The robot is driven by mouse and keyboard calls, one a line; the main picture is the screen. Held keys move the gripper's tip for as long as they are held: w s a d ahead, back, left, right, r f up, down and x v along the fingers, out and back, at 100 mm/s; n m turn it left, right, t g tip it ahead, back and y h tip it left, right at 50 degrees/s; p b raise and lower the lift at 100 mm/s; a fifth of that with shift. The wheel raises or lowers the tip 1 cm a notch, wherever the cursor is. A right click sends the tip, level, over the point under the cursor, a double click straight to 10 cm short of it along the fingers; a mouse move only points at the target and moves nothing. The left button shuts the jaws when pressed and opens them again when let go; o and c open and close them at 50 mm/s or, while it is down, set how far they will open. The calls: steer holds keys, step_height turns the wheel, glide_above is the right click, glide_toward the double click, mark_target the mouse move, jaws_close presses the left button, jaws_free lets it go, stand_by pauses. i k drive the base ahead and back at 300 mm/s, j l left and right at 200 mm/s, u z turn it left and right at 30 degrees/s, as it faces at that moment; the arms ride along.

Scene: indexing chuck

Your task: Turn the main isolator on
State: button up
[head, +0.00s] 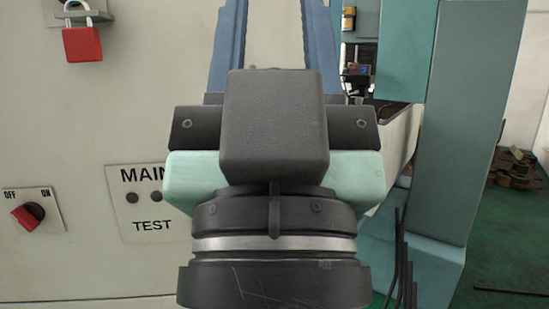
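A cream cabinet panel fills the left. On it, a small plate marked OFF at left and ON at right carries a red and black rotary knob (28,215); I cannot tell its exact setting. A second plate (140,226), lettered "MAIN" and "TEST" with dark round spots, is partly hidden behind my gripper. A red padlock (82,44) hangs by its shackle from a metal fitting at the top left. My gripper (275,30) points up the picture, its two blue fingers apart with nothing seen between them. The fingertips run out of frame at the top.
A teal machine column (465,120) stands to the right of my gripper, with dark cables (400,260) low beside it. Green floor and a brown pile (517,168) show at the far right. The panel front left of my gripper is clear.

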mark_target(30, 215)
steer(key=j, duration=0.55)
steer(key=k+j, duration=0.15)
steer(key=j, duration=1)
